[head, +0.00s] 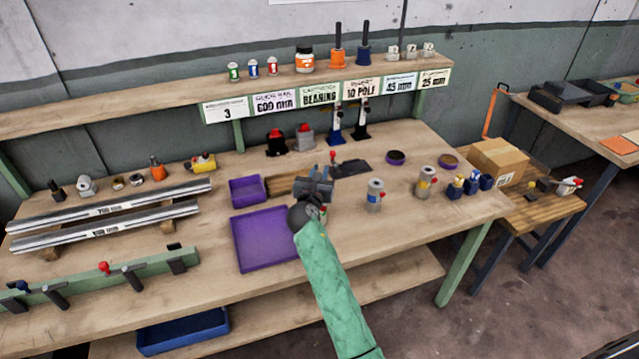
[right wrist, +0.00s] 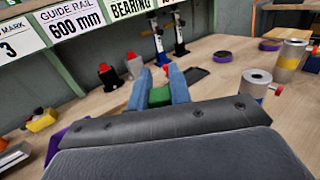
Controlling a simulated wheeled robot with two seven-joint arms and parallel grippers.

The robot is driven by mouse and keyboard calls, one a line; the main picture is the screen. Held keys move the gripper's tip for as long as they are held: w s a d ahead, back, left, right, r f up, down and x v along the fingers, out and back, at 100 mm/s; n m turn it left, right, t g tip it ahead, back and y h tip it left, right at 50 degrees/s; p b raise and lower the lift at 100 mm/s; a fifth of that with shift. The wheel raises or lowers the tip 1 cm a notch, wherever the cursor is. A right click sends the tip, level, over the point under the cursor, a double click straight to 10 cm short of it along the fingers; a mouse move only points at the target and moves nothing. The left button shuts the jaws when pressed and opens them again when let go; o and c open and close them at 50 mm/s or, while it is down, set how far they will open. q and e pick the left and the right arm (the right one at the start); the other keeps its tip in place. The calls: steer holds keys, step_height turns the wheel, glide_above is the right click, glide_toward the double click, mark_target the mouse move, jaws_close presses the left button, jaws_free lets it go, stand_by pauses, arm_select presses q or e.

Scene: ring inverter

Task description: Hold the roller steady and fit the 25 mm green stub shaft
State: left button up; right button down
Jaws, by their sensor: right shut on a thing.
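My right gripper (head: 322,184) is above the bench, beside the dark wood block and behind the large purple tray. In the right wrist view its blue-grey fingers (right wrist: 160,88) are shut on a small green piece, which looks like the green stub shaft (right wrist: 158,95). The fingers and arm mostly hide this piece in the head view. A grey metal roller with a blue band (head: 375,196) stands upright to the right, apart from the gripper. It also shows in the right wrist view (right wrist: 256,84). A second roller with a yellow band (head: 426,183) stands farther right. My left gripper is not in view.
A large purple tray (head: 264,245) and a small one (head: 247,190) lie on the bench. Guide rails (head: 110,211) lie at left. Blue blocks (head: 471,186) and a cardboard box (head: 498,160) are at right.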

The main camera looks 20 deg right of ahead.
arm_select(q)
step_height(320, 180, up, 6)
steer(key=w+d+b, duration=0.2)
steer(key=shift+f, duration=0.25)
arm_select(e)
steer(key=s+d+r, duration=0.5)
steer(key=d+r, duration=0.2)
steer(key=d, duration=0.3)
steer(key=shift+s+r, duration=0.35)
steer(key=shift+s, duration=0.05)
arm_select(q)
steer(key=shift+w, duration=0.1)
arm_select(e)
steer(key=shift+d, duration=0.1)
